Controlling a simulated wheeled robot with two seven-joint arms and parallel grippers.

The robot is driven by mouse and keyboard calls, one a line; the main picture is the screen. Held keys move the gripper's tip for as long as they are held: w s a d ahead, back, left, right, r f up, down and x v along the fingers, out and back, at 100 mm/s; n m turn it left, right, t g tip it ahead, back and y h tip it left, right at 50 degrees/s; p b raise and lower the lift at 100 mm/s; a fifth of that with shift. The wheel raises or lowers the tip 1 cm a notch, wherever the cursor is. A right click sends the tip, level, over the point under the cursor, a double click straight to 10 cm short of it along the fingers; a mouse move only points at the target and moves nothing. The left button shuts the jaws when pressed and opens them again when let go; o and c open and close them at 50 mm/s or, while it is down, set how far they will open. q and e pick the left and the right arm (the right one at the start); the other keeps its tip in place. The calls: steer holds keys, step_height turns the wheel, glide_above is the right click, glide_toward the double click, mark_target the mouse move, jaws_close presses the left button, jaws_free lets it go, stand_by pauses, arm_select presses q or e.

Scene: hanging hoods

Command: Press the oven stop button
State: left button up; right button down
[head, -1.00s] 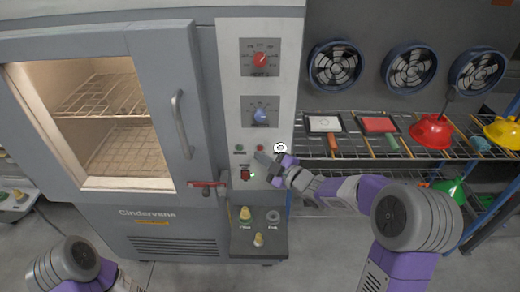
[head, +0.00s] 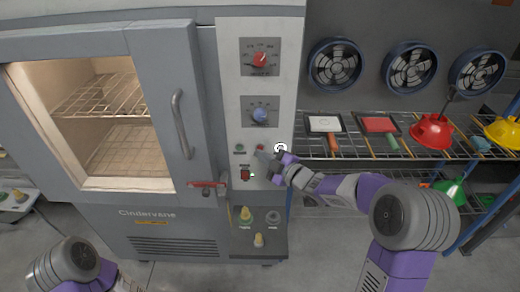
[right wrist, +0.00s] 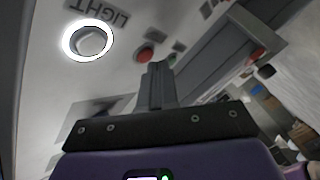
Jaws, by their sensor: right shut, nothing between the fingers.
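The oven (head: 165,225) has a pale control panel (head: 231,60) on its right side. A small red button (head: 260,147), likely the stop button, sits between a green button (head: 240,148) and a white-ringed light button (head: 280,148). Its label is too small to read. My right gripper (head: 263,156) is shut and empty, its tips just below the red button. In the right wrist view the red button (right wrist: 145,53) shows just left of the closed fingertips (right wrist: 158,66); I cannot tell whether they touch. My left gripper is out of view.
A red knob (head: 260,59) and a blue knob (head: 260,115) sit above the buttons; a red switch (head: 245,174) sits below. The oven door handle (head: 181,124) sticks out on the left. A wire shelf (head: 350,150) with tools stands at right.

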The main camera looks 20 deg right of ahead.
steer(key=shift+w+d, duration=0.1)
steer(key=shift+w, duration=0.25)
stand_by(0.3)
steer(key=shift+s, duration=0.15)
steer(key=shift+s+a+b, duration=0.2)
steer(key=shift+s+b, duration=0.35)
steer(key=shift+s, duration=0.05)
steer(key=s+b, duration=0.1)
steer(key=s, duration=0.1)
steer(key=s+a+b, duration=0.1)
steer(key=s, duration=0.2)
steer(key=shift+a, duration=0.2)
stand_by(0.3)
steer(key=shift+f, duration=0.1)
stand_by(0.6)
